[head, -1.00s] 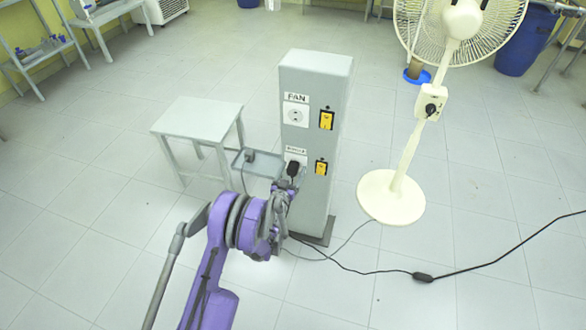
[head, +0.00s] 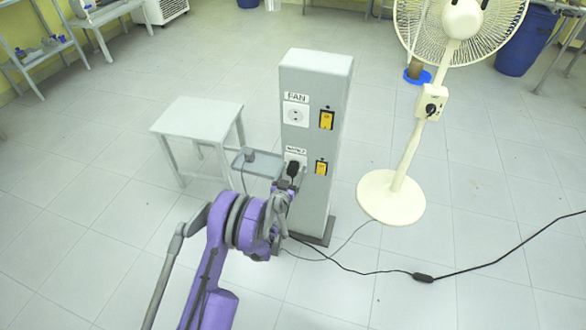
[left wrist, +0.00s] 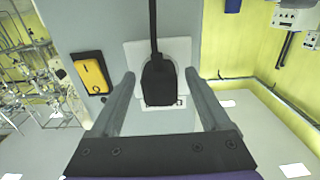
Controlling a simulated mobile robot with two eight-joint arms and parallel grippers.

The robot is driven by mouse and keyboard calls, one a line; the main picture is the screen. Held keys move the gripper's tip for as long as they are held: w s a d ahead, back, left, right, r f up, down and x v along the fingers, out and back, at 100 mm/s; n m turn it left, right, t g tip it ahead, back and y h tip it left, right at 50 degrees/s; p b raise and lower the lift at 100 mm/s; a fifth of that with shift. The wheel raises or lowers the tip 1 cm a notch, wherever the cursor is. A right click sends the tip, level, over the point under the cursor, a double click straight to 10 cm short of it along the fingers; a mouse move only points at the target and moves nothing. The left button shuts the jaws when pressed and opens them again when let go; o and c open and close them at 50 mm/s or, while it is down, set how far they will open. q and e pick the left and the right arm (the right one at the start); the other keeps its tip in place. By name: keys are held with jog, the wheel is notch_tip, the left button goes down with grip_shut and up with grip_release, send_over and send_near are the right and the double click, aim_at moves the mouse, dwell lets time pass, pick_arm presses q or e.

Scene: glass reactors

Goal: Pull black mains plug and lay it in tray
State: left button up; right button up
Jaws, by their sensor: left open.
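The black mains plug (head: 292,170) sits in the lower socket of the grey pillar (head: 309,209), below the FAN socket. In the left wrist view the black plug (left wrist: 158,82) shows close up against its white socket plate (left wrist: 180,55), with its cord running to the top of the picture. My left gripper (head: 286,188) is open. In the left wrist view its fingers stand on either side of the plug, with a gap at each side. The tray (head: 265,166) is a shallow grey one at the pillar's left side, with a small grey object (head: 248,154) in it. My right gripper is out of view.
The FAN socket (head: 296,115) is empty. A grey stool (head: 198,116) stands left of the tray. A cream fan (head: 391,197) stands to the right. A black cable (head: 470,268) crosses the floor.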

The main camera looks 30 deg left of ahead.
aim_at(291, 174)
pick_arm(q)
grip_shut()
dwell(0.4)
jog(key=shift+s, duration=0.1)
jog(key=shift+v, duration=2.95)
